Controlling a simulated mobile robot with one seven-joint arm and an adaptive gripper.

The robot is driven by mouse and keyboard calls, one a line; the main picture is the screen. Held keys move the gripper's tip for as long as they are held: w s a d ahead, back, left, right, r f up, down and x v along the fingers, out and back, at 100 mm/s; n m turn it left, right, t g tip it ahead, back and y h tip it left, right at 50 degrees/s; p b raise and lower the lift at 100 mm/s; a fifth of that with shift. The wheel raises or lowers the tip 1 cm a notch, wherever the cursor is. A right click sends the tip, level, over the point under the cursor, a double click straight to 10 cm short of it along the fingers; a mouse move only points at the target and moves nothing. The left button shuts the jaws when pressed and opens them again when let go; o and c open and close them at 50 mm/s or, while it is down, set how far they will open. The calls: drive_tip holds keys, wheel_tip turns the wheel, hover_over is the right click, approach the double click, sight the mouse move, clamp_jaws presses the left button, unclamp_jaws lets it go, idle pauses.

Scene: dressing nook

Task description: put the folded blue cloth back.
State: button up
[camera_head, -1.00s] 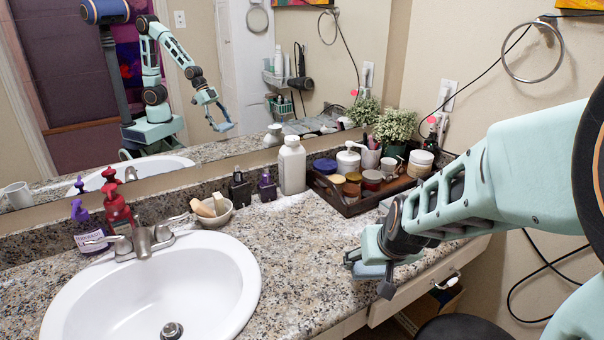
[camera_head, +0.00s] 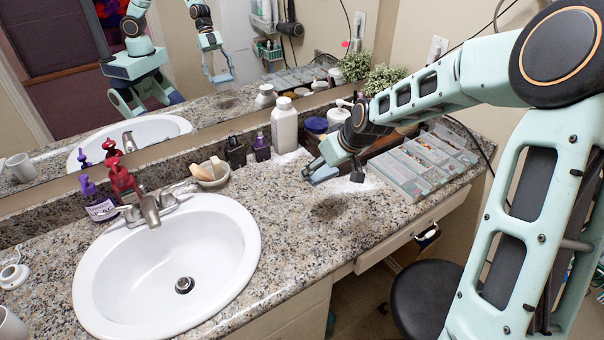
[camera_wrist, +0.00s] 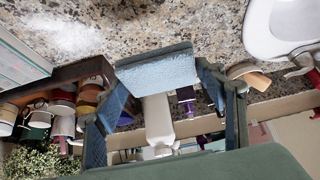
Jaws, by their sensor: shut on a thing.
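The folded blue cloth (camera_wrist: 158,72) is light blue and held across the fingertips in the wrist view. In the head view a blue edge of the cloth (camera_head: 323,174) shows at the gripper tip. My gripper (camera_head: 335,172) is shut on the cloth and is over the granite counter (camera_head: 290,235), in front of the tray of jars. I cannot tell the exact height of the cloth above the counter.
A white bottle (camera_head: 284,125) and dark dispensers stand behind the gripper. A clear divided organizer (camera_head: 415,165) lies to its right. The sink (camera_head: 170,262) is left. A dark wet-looking patch and white powdery patches mark the counter; the front middle is clear.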

approach(299, 178)
drive_tip(key=shift+w+a+f, duration=0.2)
drive_tip(key=shift+w+a, duration=0.45)
drive_tip(key=shift+w, duration=0.25)
drive_tip(key=shift+w+a+f, duration=0.2)
drive_tip(key=shift+w+f, duration=0.25)
drive_tip(key=shift+f, duration=1.7)
drive_tip(key=shift+f, duration=0.2)
drive_tip(key=o, duration=1)
drive_tip(key=shift+r, duration=0.1)
